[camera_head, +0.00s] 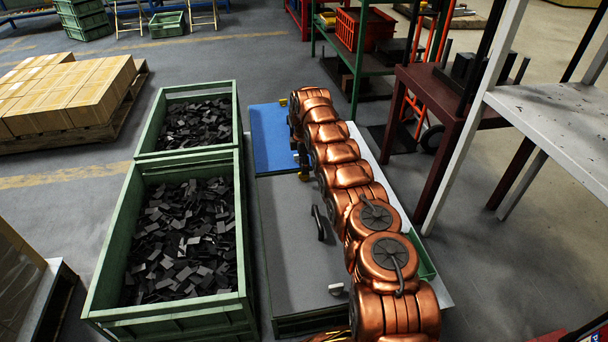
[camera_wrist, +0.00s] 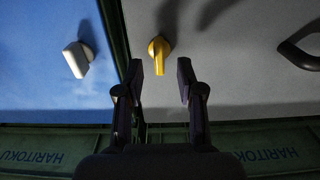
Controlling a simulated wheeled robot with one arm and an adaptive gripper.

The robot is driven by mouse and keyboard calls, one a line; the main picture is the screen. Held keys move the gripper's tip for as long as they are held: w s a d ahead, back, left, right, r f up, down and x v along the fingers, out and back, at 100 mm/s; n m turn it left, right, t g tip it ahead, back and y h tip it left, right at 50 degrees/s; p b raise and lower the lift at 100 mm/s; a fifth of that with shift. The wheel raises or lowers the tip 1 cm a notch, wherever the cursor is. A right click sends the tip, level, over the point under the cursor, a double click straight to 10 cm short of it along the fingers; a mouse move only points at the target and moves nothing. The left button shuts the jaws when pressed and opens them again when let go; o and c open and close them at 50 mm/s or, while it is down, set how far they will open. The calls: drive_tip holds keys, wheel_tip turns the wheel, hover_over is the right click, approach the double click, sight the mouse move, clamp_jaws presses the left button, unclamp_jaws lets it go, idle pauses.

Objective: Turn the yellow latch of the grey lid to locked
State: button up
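The grey lid (camera_head: 283,252) lies on a green crate beside my copper arm. In the wrist view the grey lid (camera_wrist: 225,75) fills the middle and right. Its yellow latch (camera_wrist: 158,55) has a round head, with its lever pointing toward the bottom of the picture, roughly along the lid's edge. In the head view the yellow latch (camera_head: 304,177) shows small and partly hidden by my gripper. My gripper (camera_wrist: 160,68) is open and empty. Its two dark fingers appear on either side of the lever's lower end; I cannot tell their height above it.
A blue lid (camera_wrist: 55,65) with a white latch (camera_wrist: 76,60) adjoins the grey lid. A dark handle (camera_head: 318,222) and another white latch (camera_head: 336,289) are on the grey lid. Green crates of dark parts (camera_head: 88,300) stand left. A white-topped table (camera_head: 560,110) stands right.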

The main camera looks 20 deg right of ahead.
wheel_tip(320, 180, down, 3)
drive_tip(key=shift+f+b, duration=0.2)
drive_tip(key=shift+b, duration=0.2)
clamp_jaws()
